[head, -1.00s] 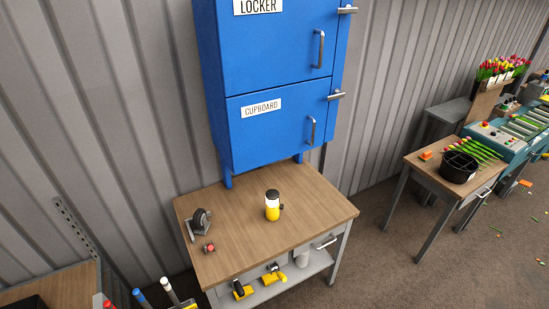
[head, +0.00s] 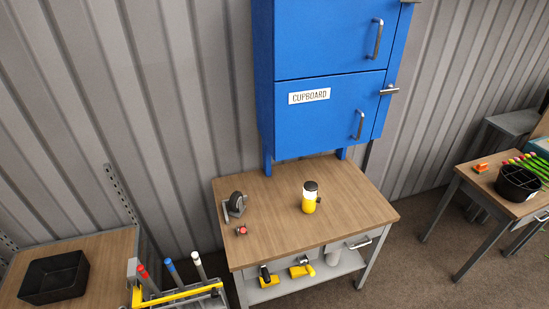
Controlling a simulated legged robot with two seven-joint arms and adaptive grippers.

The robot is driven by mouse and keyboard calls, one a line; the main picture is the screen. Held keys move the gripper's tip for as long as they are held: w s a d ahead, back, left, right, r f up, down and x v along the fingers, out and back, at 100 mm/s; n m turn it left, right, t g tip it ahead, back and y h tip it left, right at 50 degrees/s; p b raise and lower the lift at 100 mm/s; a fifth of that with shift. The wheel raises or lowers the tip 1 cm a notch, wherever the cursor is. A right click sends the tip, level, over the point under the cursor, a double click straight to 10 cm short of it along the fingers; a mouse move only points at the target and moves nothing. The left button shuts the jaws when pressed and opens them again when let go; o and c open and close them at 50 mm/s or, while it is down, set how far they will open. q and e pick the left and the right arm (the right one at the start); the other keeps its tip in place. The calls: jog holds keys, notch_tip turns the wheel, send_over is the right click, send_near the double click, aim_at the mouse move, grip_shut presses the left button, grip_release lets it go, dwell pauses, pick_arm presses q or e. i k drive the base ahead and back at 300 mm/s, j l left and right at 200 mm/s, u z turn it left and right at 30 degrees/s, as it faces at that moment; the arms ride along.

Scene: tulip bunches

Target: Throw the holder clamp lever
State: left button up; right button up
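I cannot tell which part is the holder clamp lever. On the wooden-topped table (head: 275,225) stands a small grey stand with a dark round wheel or roll (head: 236,204). A small dark fitting with a red part (head: 241,230) lies in front of it. At the bottom left, a yellow and grey rack (head: 180,296) holds upright rods with red, blue and white tops. Neither of my grippers shows.
A blue cupboard (head: 330,125) with handles hangs above the table's back edge. Yellow and black tools (head: 302,270) lie on the shelf below. A black bin (head: 53,280) sits on the left bench. A side table with a black pot (head: 518,183) stands right.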

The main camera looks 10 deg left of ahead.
aim_at(242, 229)
jog(key=j+z, duration=0.35)
jog(key=k+j+z, duration=0.1)
jog(key=z, duration=0.25)
jog(key=j, duration=0.1)
